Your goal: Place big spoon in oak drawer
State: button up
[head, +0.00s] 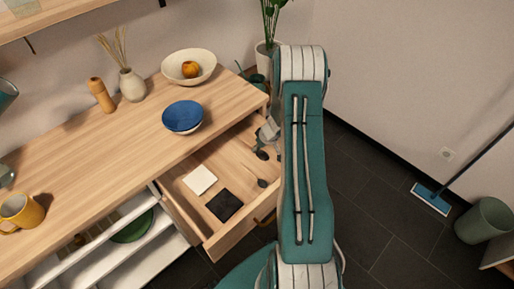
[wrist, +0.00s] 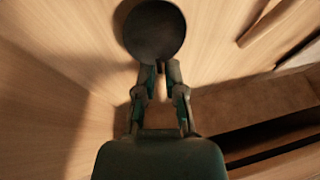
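The oak drawer (head: 233,232) is pulled open below the wooden counter. My gripper (head: 264,148) points down over the drawer's back right part. In the wrist view my gripper's fingers (wrist: 160,68) are close together at the neck of a dark, round-bowled utensil, seemingly the big spoon (wrist: 155,30). Its dark bowl also shows below the fingers in the head view (head: 262,155). Its handle is mostly hidden, and I cannot tell whether it touches the drawer floor. A smaller dark spoon (head: 262,183) lies in the drawer.
A white square (head: 200,180) and a black square (head: 224,205) lie in the drawer. A blue bowl (head: 183,117), a cream bowl (head: 203,64) with an orange fruit, a vase (head: 132,86) and a yellow mug (head: 20,211) stand on the counter.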

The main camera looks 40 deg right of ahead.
jog(key=shift+o, duration=0.9)
jog(key=shift+r, duration=0.1)
jog(key=v, duration=1.2)
jog(key=s+a+r, duration=0.3)
jog(key=a+r, duration=1.4)
jog(key=r, duration=0.2)
jog(key=s+a+r+h, duration=0.1)
jog(key=s+a+r, duration=0.4)
jog(key=s, duration=0.3)
jog(key=s+a+r+m+t+h, duration=0.1)
jog(key=s+a+r, duration=0.3)
jog(key=s, duration=0.4)
jog(key=shift+a+r+h, duration=0.35)
jog(key=shift+a+h, duration=0.05)
jog(key=shift+a, duration=0.05)
